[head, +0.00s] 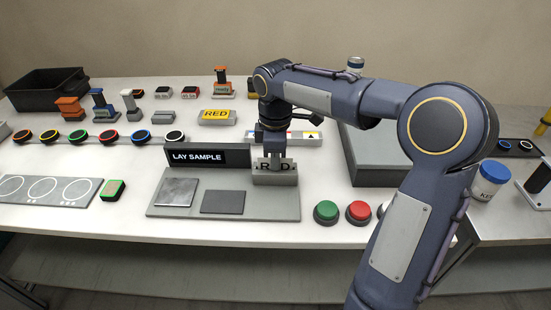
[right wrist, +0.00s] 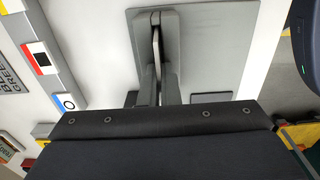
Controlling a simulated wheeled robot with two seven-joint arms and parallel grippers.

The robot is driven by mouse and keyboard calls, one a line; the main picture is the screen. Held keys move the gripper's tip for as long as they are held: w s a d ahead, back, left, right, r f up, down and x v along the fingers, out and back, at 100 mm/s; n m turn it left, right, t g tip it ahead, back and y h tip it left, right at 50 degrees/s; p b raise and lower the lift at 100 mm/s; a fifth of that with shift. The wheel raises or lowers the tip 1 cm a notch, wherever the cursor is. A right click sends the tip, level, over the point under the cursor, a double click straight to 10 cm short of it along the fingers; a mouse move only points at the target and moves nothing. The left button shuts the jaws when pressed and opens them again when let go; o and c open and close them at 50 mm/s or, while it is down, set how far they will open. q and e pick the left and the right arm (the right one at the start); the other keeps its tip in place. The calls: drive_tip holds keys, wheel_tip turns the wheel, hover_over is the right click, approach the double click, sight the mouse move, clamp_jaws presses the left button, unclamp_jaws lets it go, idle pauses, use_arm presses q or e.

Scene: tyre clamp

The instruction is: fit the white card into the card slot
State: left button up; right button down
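The white card (head: 263,166) with black letters R and D stands upright at the grey slot block (head: 275,180), to the right of the LAY SAMPLE sign. My right gripper (head: 275,160) comes down on it from above, and a finger covers the middle of the lettering. In the right wrist view the gripper (right wrist: 156,50) has its fingers close together with a thin pale edge between them, apparently the card edge-on. The card's lower edge meets the block; I cannot tell how deep it sits. My left gripper is not in view.
The grey base plate (head: 235,213) carries a light square and a dark square. Green (head: 326,211) and red (head: 358,211) buttons stand at its right. A large grey box (head: 372,163) stands behind the arm.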

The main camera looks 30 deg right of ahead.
drive_tip(key=shift+s+a+f, duration=0.1)
drive_tip(key=shift+s+f, duration=0.1)
drive_tip(key=shift+f, duration=0.4)
drive_tip(key=c, duration=1.6)
unclamp_jaws()
drive_tip(key=shift+f, duration=0.15)
drive_tip(key=shift+c, duration=0.2)
drive_tip(key=shift+w+r, duration=0.1)
drive_tip(key=shift+r, duration=0.35)
wheel_tip(320, 180, up, 13)
drive_tip(key=p, duration=0.3)
drive_tip(key=s+a+f+m+t+y, duration=0.2)
drive_tip(key=s+f+m, duration=0.4)
drive_tip(key=s, duration=0.5)
drive_tip(key=s+a+f+m+t+y, duration=0.1)
drive_tip(key=s+a+f+m+t, duration=0.2)
drive_tip(key=s, duration=0.8)
wheel_tip(320, 180, down, 3)
drive_tip(key=a+m, duration=0.2)
drive_tip(key=m, duration=0.2)
drive_tip(key=shift+f+y, duration=0.2)
drive_tip(key=shift+y, duration=0.2)
drive_tip(key=shift+a, duration=0.1)
